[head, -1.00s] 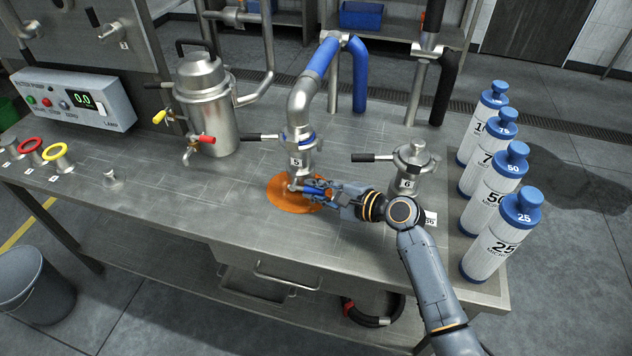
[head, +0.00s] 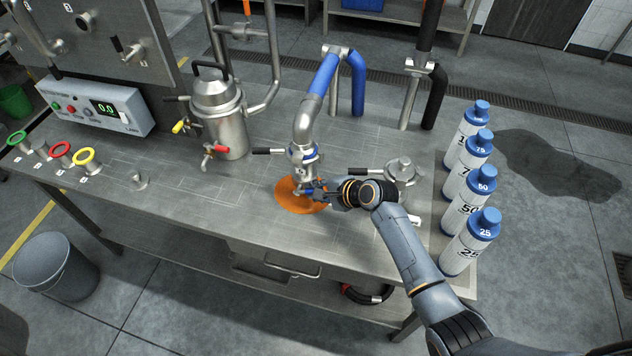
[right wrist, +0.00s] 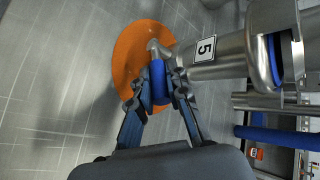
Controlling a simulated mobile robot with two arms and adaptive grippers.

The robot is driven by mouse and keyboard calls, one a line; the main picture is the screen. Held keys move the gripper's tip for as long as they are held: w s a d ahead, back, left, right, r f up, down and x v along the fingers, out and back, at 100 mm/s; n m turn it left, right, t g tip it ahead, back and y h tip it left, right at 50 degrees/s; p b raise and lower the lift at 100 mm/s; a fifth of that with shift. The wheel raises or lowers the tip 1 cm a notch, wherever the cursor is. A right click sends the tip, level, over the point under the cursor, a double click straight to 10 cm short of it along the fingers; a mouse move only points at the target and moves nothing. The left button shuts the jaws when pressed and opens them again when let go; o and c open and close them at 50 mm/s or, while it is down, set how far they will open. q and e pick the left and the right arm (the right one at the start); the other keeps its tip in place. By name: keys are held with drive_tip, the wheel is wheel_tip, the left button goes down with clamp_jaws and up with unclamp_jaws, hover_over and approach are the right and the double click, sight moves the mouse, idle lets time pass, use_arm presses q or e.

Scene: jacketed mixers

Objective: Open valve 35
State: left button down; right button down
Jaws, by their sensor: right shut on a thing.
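A steel fitting with a plate reading 5 (head: 301,157) hangs from the blue-sleeved pipe over the bench, and the plate also shows in the right wrist view (right wrist: 205,50). Below it is a small tap with a steel spout and a blue handle (right wrist: 159,84). My right gripper (head: 313,190) reaches it from the right. In the right wrist view its fingers (right wrist: 160,88) are shut on the blue handle, one on each side. I cannot read the number 35 on any valve. My left gripper is not in view.
An orange disc (head: 295,205) lies under the tap. A steel fitting (head: 402,172) stands behind my right forearm. Several blue-capped bottles (head: 469,240) line the bench's right end. A steel pot (head: 220,125) with red and yellow taps stands left. The front middle of the bench is clear.

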drive_tip(key=shift+a, duration=0.1)
drive_tip(key=c, duration=1.3)
unclamp_jaws()
